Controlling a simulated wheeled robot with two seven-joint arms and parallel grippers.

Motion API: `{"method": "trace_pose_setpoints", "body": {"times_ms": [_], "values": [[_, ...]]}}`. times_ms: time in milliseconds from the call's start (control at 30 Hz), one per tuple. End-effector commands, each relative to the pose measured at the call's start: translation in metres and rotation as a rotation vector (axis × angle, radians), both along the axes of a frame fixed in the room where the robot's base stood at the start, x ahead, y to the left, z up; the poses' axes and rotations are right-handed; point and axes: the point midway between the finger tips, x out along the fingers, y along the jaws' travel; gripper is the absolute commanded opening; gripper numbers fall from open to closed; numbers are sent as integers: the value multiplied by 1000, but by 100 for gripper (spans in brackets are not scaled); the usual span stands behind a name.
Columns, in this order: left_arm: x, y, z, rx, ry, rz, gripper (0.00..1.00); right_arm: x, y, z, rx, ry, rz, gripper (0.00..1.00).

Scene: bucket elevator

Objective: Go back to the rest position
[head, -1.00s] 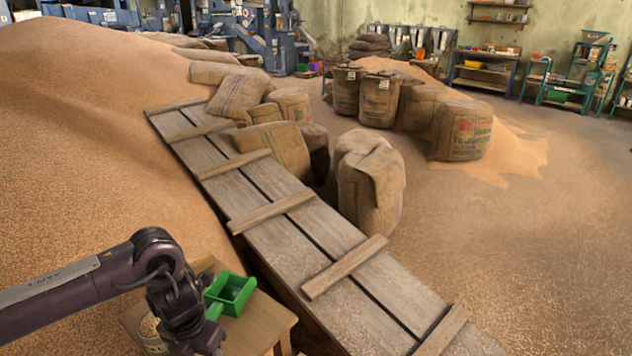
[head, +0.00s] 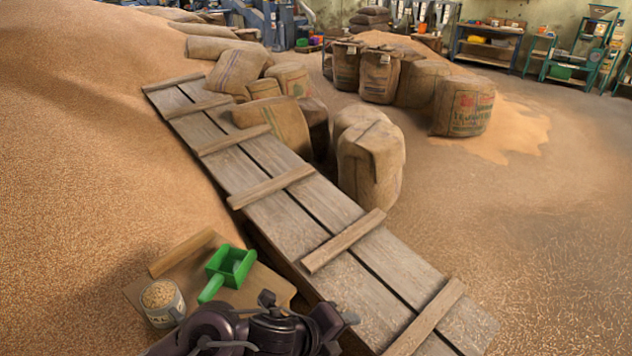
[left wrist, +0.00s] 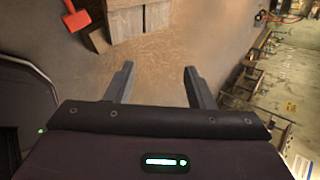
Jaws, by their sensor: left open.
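My left arm comes in at the bottom of the head view, its dark wrist (head: 270,330) in front of a small wooden table. In the left wrist view my left gripper (left wrist: 160,80) has its two fingers wide apart with nothing between them. A green scoop (head: 230,266) lies on the table with its handle toward me. My right gripper is not in view.
A ridged plank ramp (head: 290,215) runs beside the table up the grain heap (head: 90,150). Sacks (head: 370,165) stand along its right side. Open floor (head: 500,240) lies to the right. The left wrist view shows a red object (left wrist: 75,16) and a wooden block (left wrist: 140,18).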

Motion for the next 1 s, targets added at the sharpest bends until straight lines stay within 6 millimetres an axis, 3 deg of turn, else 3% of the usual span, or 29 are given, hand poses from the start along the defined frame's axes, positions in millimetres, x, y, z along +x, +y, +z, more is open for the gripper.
{"method": "trace_pose_setpoints", "body": {"times_ms": [67, 133, 267, 400, 600, 900, 1000], "values": [[-3, -3, 15, -150, 81, 206, 49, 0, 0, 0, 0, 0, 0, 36], [0, 8, 25, -265, 159, 406, 49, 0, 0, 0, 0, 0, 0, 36], [0, 51, 26, -448, 336, 813, 49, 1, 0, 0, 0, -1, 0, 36], [-15, 110, 10, -572, 513, 1220, 49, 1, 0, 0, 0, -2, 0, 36], [-51, 172, -16, -648, 681, 1637, 49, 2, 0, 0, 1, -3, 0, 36], [-117, 236, -44, -677, 838, 2119, 49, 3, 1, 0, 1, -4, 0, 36], [-108, 234, -71, -664, 840, 2118, 49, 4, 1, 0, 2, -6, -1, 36]]}}
